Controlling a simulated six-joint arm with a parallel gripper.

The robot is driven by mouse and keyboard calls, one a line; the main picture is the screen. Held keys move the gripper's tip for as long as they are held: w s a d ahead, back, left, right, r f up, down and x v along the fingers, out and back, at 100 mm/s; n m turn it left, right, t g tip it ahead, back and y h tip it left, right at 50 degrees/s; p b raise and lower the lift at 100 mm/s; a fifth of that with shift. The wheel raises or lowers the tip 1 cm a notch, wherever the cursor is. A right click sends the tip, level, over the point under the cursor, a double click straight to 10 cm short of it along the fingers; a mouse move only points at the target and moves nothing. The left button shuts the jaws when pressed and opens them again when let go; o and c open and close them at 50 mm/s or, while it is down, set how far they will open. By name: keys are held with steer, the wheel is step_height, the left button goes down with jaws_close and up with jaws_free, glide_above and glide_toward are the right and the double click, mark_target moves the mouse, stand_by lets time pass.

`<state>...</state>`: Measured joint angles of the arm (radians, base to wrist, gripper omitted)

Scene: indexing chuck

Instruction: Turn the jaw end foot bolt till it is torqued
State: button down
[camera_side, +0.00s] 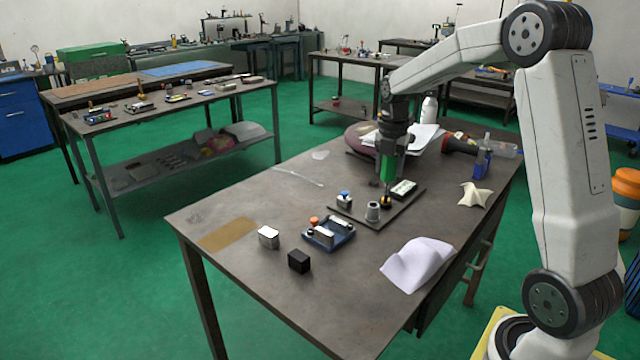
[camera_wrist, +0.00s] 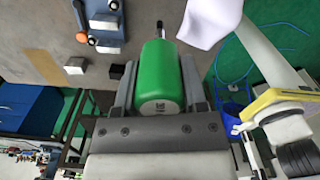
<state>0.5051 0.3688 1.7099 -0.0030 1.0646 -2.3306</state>
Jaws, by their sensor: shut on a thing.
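My gripper (camera_side: 389,170) is shut on a green-handled driver (camera_side: 388,184), held upright over a dark plate (camera_side: 407,209) on the table. The driver's thin shaft points down at a small brass-coloured piece (camera_side: 385,201) on the plate; I cannot tell whether they touch. In the wrist view the green handle (camera_wrist: 160,75) sits between both fingers, with its dark tip (camera_wrist: 159,27) beyond. A blue fixture (camera_side: 330,233) with pale blocks and an orange knob stands in front of the plate; it also shows in the wrist view (camera_wrist: 104,20). I cannot make out the foot bolt itself.
A silver block (camera_side: 268,237), a black block (camera_side: 299,261) and a white cloth (camera_side: 416,263) lie nearer. The table's left part is mostly clear.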

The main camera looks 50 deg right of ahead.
steer(key=w+a+f+n, duration=0.1)
steer(key=w+f, duration=0.3)
steer(key=w, duration=0.4)
steer(key=shift+w+a+f+n, duration=0.35)
steer(key=shift+a+n, duration=0.05)
steer(key=shift+a, duration=0.2)
steer(key=shift+f, duration=0.2)
steer(key=shift+f, duration=1.9)
steer(key=shift+f, duration=0.8)
steer(key=c, duration=0.9)
jaws_free()
jaws_close()
